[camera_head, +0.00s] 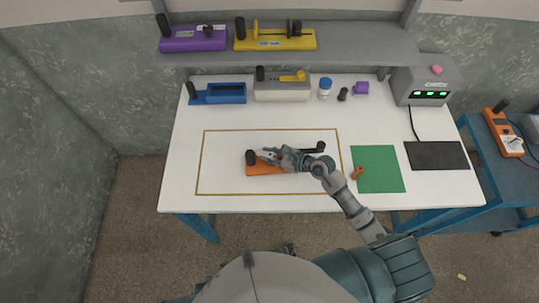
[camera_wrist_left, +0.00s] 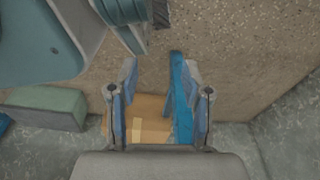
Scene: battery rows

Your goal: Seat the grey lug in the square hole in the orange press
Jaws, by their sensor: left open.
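The orange press (camera_head: 268,170) lies inside the marked rectangle on the white table, with a black knob at its left end and a black handle at its right. My right gripper (camera_head: 268,155) is over the press, close to its top. The gripper and hand cover part of the press, so the square hole is hidden. I cannot make out the grey lug, nor whether the right jaws are open or shut. My left gripper (camera_wrist_left: 154,78) is open and empty in the left wrist view, pointing over the floor, away from the press.
A green mat (camera_head: 378,170) and a small orange-brown part (camera_head: 357,173) are right of the press. Blue (camera_head: 222,94) and grey (camera_head: 281,92) fixtures stand behind, under a shelf (camera_head: 350,52). A cardboard box (camera_wrist_left: 150,118) and blue table leg (camera_wrist_left: 181,95) are near my left gripper.

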